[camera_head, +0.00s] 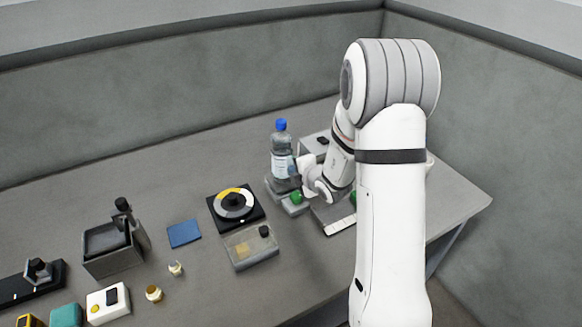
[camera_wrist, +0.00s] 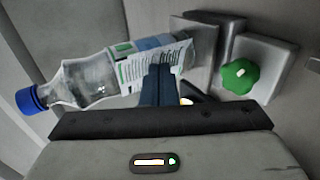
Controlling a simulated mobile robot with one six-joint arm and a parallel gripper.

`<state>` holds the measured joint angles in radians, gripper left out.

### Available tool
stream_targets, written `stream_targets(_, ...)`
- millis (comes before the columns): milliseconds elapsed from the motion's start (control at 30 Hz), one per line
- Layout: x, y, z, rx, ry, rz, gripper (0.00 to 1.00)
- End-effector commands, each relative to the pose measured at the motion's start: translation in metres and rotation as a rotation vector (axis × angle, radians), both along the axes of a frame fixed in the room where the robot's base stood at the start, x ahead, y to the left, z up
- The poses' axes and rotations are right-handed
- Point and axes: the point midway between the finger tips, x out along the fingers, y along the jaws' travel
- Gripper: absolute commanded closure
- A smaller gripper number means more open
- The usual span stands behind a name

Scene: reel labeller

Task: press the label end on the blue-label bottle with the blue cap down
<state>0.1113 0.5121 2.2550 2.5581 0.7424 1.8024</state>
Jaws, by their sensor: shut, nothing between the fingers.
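The clear bottle with a blue cap (camera_head: 281,146) stands upright on a grey stand at the back middle of the table. In the wrist view the bottle (camera_wrist: 95,79) lies across the picture, its blue cap to the left. Its white label with a blue-green band (camera_wrist: 150,58) is around its lower body, and one printed label edge looks lifted off the side. My gripper (camera_wrist: 163,70) is shut and empty, its fingertips at the label edge; I cannot tell whether they touch it. In the head view my gripper is mostly hidden by my arm.
A green knob (camera_wrist: 239,76) on a grey block is beside the bottle's base. A black square with a yellow, white and grey disc (camera_head: 235,204), a clear-lidded box (camera_head: 250,247) and a blue cloth (camera_head: 184,233) lie left of the stand. The table between the cloth and back wall is clear.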

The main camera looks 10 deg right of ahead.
Motion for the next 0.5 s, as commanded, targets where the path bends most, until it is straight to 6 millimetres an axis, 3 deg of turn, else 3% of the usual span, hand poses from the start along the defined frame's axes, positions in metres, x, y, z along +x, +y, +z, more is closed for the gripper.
stream_targets(500,0.0063,0.002,0.0,0.0,0.0,0.0,1.0)
